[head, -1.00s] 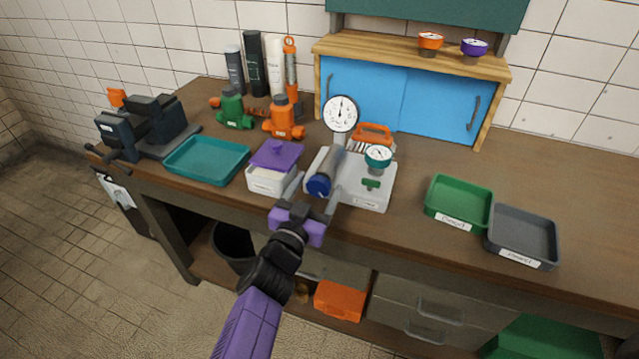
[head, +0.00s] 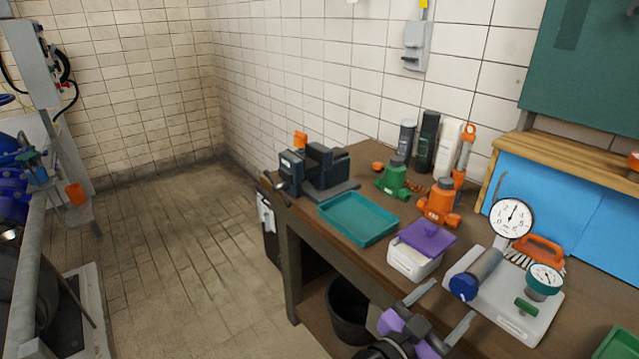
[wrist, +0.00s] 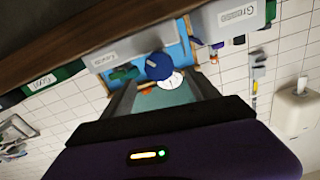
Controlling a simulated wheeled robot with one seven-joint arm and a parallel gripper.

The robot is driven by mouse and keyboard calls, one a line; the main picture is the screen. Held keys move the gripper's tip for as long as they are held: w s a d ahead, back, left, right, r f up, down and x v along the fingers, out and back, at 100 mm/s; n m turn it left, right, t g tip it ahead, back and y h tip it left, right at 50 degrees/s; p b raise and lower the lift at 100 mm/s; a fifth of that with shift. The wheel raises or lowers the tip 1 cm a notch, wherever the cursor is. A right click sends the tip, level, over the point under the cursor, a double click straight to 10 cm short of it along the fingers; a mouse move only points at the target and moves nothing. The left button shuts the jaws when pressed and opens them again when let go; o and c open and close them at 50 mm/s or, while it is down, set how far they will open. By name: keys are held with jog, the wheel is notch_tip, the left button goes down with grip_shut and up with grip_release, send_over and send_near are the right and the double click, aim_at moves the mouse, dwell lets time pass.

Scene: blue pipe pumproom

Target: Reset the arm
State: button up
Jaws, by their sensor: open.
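My gripper (head: 440,308) is at the bottom of the head view, in front of the bench's front edge. Its two grey fingers are apart, with nothing seen between them. It points toward the bench, near the white tub with the purple lid (head: 424,243) and the pale scale-like plate (head: 520,312). A grey cylinder with a blue cap (head: 474,277) lies on the plate. In the wrist view the open fingers (wrist: 163,92) frame the blue cap (wrist: 158,66) and a white dial behind it. Most of my arm is below the head view.
The bench holds a teal tray (head: 358,218), a dark vise (head: 318,172), a green valve (head: 394,180), an orange valve (head: 440,204) and a gauge (head: 511,217). A black bin (head: 348,310) stands under it. Bare floor (head: 190,260) lies left. Blue pipework (head: 15,185) stands far left.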

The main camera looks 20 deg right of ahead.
jog(key=s+a+f+t+y, duration=0.1)
jog(key=s+a+f+y, duration=0.2)
jog(key=s, duration=0.5)
jog(key=s+a+f+t+y, duration=0.1)
jog(key=s+a+f, duration=0.4)
jog(key=s, duration=0.4)
jog(key=s+a+r+n+t+y, duration=0.3)
jog(key=s+n+y, duration=0.3)
jog(key=n, duration=0.1)
jog(key=s+a+r+n+t+y, duration=0.3)
jog(key=s+a+n+y, duration=0.1)
jog(key=n+y, duration=0.3)
jog(key=shift+s+n+t, duration=0.3)
jog(key=shift+s+n, duration=0.4)
jog(key=shift+s, duration=0.2)
